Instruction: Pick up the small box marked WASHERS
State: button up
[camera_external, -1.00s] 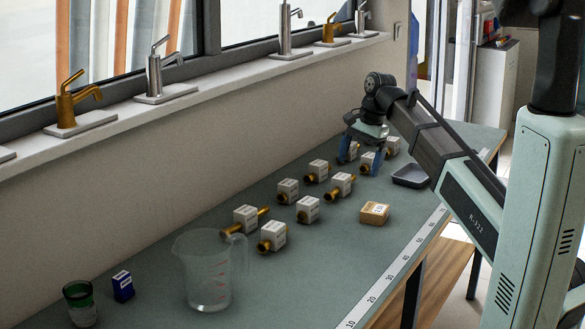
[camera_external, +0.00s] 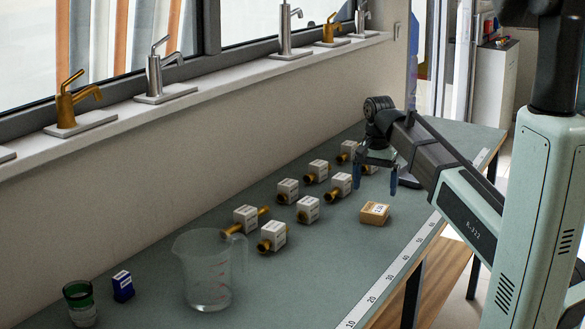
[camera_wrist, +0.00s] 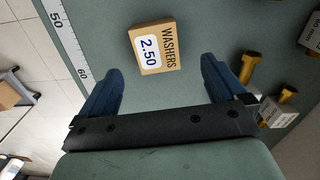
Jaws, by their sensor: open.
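The small tan box marked WASHERS (camera_external: 375,213) lies on the grey-green bench, with a white label on top. In the wrist view the box (camera_wrist: 155,47) shows the words WASHERS and 2.50, and it sits slightly tilted ahead of the jaws. My gripper (camera_external: 376,186) is open and empty, with blue fingers pointing down, above and just behind the box in the outside view. In the wrist view my gripper (camera_wrist: 157,82) has its two fingers wide apart, and the box is beyond their tips, between their lines and not touched.
A clear measuring jug (camera_external: 208,275), a blue box (camera_external: 123,286) and a green-rimmed glass (camera_external: 80,304) stand at the near left. A ruler strip (camera_external: 397,268) runs along the bench edge.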

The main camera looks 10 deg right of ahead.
aim_at(375, 208)
jog(key=shift+s+d+f, duration=0.1)
jog(key=shift+f, duration=1.8)
jog(key=shift+s+d+f, duration=0.1)
jog(key=shift+f, duration=1.8)
jog(key=c, duration=1.1)
